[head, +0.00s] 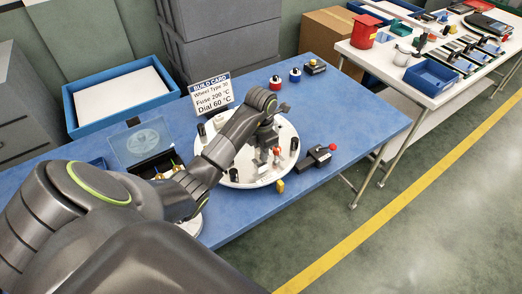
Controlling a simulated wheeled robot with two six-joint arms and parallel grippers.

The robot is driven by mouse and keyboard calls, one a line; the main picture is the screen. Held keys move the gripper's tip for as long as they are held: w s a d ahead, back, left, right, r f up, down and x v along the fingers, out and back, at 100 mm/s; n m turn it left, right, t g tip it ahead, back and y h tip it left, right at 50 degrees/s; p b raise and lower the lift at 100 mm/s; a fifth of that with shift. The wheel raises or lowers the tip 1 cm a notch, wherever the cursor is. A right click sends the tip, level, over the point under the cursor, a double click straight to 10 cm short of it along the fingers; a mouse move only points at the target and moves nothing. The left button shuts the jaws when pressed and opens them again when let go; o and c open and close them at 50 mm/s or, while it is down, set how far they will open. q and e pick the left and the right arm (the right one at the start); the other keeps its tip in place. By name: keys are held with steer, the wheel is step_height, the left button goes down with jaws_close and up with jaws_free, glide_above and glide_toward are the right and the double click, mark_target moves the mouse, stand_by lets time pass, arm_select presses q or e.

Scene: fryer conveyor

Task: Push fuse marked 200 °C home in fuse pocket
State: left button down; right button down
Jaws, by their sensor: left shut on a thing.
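My left gripper (267,143) reaches over a round white plate (240,183) on the blue table, pointing down at its middle. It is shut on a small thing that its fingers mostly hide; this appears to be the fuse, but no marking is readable. The fuse pocket is not distinguishable under the gripper, so I cannot tell how deep the fuse sits. A small orange-red part (277,151) stands beside the fingers. Several dark upright posts stand around the plate. A build card (211,94) behind the plate lists wheel, fuse and dial values.
A black block with a red knob (319,156) lies right of the plate, and a yellow piece (280,186) at its front edge. A clear-lidded box (143,145) stands left, a blue tray (72,112) behind it. A white table (405,73) with tools stands at the back right.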

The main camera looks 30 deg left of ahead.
arm_select(q)
steer(key=shift+f+b, duration=1.05)
steer(key=shift+f, duration=0.05)
stand_by(0.6)
steer(key=c, duration=1.1)
jaws_free()
steer(key=shift+c, duration=0.2)
steer(key=shift+r, duration=0.1)
steer(key=shift+r+p, duration=2.05)
steer(key=shift+r, duration=0.95)
